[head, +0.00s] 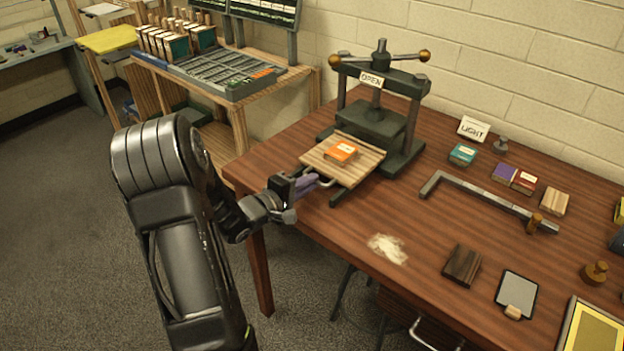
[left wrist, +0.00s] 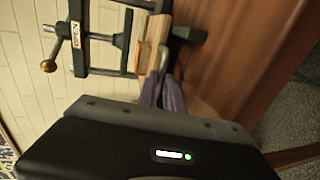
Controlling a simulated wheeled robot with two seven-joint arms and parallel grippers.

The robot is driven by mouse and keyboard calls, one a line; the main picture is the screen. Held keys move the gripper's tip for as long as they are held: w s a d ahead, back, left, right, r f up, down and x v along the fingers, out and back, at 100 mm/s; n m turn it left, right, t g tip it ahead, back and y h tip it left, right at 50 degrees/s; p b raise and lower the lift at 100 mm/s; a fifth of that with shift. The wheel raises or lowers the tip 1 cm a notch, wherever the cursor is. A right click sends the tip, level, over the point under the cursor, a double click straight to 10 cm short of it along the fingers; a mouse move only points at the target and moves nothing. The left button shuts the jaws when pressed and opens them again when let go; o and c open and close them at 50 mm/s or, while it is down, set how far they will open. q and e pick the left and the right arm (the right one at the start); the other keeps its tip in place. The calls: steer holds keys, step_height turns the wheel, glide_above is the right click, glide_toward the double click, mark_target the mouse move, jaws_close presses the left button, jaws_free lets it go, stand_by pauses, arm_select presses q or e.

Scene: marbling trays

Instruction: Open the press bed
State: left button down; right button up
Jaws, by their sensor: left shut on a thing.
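The press (head: 385,120) is a dark green screw press at the back of the wooden table, with an "OPEN" tag (head: 371,80) on its top beam. Its wooden bed (head: 352,176) sticks out toward the front left, clear of the upper plate, and carries an orange block (head: 341,152). My left gripper (head: 312,184) is shut on the metal handle (head: 325,183) at the bed's front edge. In the left wrist view the purple fingers (left wrist: 165,92) close around the handle, and the press (left wrist: 100,35) shows sideways behind. My right gripper is in neither view.
Small coloured blocks (head: 463,154), a "LIGHT" sign (head: 473,128) and an angled metal bar (head: 480,199) lie right of the press. A pale patch (head: 388,249) marks the front tabletop. A sorting rack (head: 222,75) stands at the back left.

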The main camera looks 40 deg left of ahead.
arm_select(q)
steer(key=c, duration=1.5)
jaws_free()
steer(key=v, duration=0.7)
steer(key=shift+s+r, duration=0.1)
steer(key=shift+s, duration=0.3)
steer(key=shift+s, duration=0.1)
